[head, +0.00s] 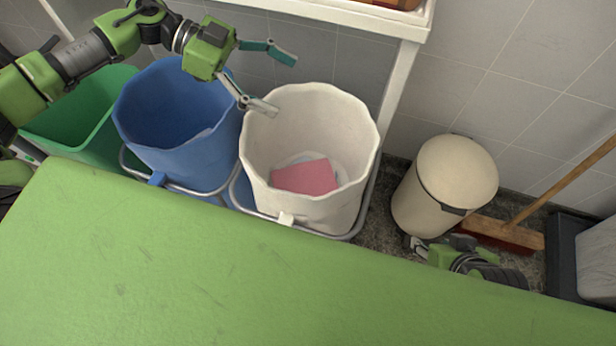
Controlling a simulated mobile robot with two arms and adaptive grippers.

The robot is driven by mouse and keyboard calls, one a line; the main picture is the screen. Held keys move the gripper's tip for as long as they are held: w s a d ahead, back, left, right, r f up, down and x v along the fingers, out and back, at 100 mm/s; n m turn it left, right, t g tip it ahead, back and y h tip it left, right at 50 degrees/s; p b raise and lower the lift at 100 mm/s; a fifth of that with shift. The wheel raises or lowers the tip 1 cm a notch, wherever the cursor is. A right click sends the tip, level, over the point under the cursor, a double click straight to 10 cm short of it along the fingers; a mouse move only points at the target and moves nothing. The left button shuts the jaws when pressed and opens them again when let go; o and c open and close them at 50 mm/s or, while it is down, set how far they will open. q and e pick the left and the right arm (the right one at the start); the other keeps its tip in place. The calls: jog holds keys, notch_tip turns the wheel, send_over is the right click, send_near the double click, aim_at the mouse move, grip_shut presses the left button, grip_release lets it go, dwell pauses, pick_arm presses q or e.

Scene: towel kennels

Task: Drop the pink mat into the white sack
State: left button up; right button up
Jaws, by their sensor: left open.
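The pink mat (305,177) lies flat inside the white sack (346,150), near its bottom, on something pale. The white sack stands open-topped in a metal frame behind the green table. My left gripper (283,82) is open and empty, above the left rim of the white sack, with its fingers spread apart. My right gripper (416,246) shows low at the right, behind the table's far edge; its fingers are too small and partly hidden to read.
A blue sack (180,150) and a green bin (80,120) stand left of the white sack. A cream pedal bin (440,190) and a broom (500,232) stand to the right. The green table (220,270) is bare.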

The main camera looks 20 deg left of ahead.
pick_arm(q)
jog(key=v, duration=0.7)
jog(key=shift+a, duration=0.2)
